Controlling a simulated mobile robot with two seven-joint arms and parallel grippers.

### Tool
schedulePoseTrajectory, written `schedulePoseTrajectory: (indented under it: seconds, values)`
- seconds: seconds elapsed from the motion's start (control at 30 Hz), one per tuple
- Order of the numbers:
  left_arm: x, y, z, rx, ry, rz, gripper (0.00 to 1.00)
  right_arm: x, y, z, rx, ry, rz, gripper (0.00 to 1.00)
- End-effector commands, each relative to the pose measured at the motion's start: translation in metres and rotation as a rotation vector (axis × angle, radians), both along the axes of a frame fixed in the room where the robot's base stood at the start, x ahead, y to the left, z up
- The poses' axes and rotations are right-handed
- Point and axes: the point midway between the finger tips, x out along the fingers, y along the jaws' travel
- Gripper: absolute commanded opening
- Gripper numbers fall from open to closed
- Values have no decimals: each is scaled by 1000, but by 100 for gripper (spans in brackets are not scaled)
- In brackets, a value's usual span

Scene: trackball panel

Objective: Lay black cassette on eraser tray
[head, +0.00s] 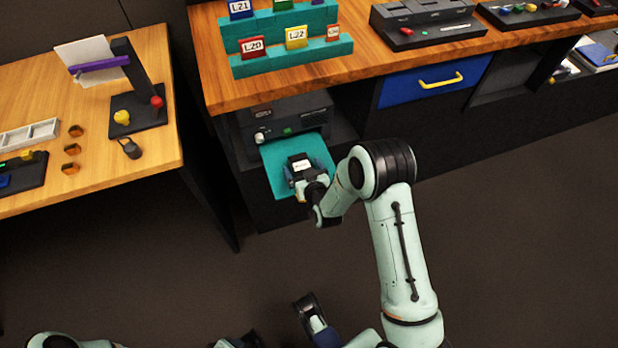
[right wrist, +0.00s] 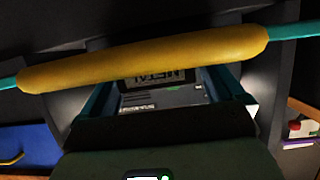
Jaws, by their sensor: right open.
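My right gripper (head: 304,176) is open at the near side of the cassette. Its fingertips are small and partly hidden, so I cannot tell whether they touch the cassette. My left gripper does not show clearly.
The dark machine (head: 285,112) and the wooden counter edge (head: 345,83) stand just behind and above the tray. A blue drawer (head: 405,92) with a yellow handle is to the right. A side table (head: 85,165) is at left. Open floor lies in front.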

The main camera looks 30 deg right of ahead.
Motion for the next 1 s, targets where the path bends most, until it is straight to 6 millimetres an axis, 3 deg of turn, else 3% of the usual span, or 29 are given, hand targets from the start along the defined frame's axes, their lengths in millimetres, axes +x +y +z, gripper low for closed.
schedulePoseTrajectory:
  seconds: [0.5,0.7,1.0]
  values:
    - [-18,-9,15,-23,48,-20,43,-93,22,35,0,3,1,95]
    - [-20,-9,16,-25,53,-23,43,-106,25,40,-1,1,0,95]
    - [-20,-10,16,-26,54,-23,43,-107,26,40,-1,1,0,95]
